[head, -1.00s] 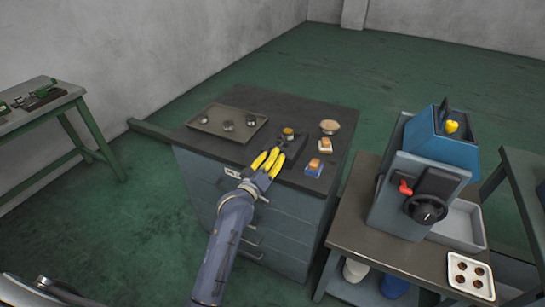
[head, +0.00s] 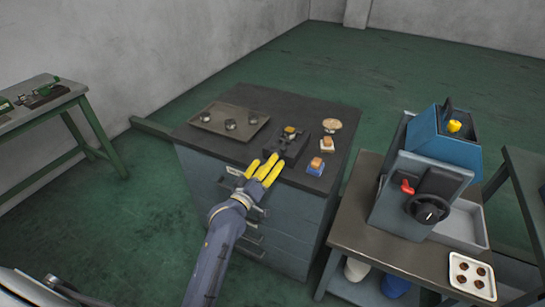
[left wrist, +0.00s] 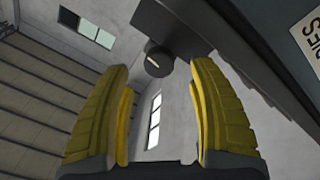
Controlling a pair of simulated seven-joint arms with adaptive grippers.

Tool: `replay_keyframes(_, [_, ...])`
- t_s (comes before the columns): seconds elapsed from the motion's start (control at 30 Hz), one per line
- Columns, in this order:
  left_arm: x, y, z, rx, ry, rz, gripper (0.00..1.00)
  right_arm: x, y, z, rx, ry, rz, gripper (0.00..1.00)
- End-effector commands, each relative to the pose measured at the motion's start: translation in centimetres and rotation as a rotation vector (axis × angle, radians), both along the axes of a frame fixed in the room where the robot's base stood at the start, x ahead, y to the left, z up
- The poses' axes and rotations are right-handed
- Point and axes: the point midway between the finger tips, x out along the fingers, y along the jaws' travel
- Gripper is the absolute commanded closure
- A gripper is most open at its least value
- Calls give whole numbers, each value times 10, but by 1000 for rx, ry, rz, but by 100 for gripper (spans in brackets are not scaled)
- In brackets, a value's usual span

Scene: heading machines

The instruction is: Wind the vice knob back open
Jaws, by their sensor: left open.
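A small dark vice (head: 290,143) stands on the dark cabinet top, with an orange-brown piece (head: 290,130) at its top. In the left wrist view, a dark round knob (left wrist: 158,60) with a pale mark shows beyond and between my fingertips. My left gripper (head: 268,165) has yellow fingers and is open, with nothing between them. It is at the cabinet's front edge, just in front of the vice and apart from it. In the head view I cannot make out the knob clearly. My right gripper is not in view.
A tray (head: 212,133) with several dark round pieces lies left of the vice. A round tan piece (head: 331,125) and two small blocks, one white-based (head: 327,144), one blue-based (head: 316,166), stand to its right. A blue-grey machine (head: 415,195) stands on the right bench.

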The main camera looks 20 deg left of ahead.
Motion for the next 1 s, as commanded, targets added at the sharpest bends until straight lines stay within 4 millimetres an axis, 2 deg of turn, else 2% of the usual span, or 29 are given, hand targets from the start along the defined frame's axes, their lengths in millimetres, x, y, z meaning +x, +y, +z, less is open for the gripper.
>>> replay_keyframes(0.2, [-38,7,-3,0,0,0,41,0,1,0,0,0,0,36])
replay_keyframes(0.4, [-60,11,-5,0,1,1,41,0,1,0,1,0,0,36])
replay_keyframes(0.6, [-71,13,-5,0,-1,1,41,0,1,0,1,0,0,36])
replay_keyframes(1.0, [-73,14,-5,-1,-2,0,41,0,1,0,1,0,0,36])
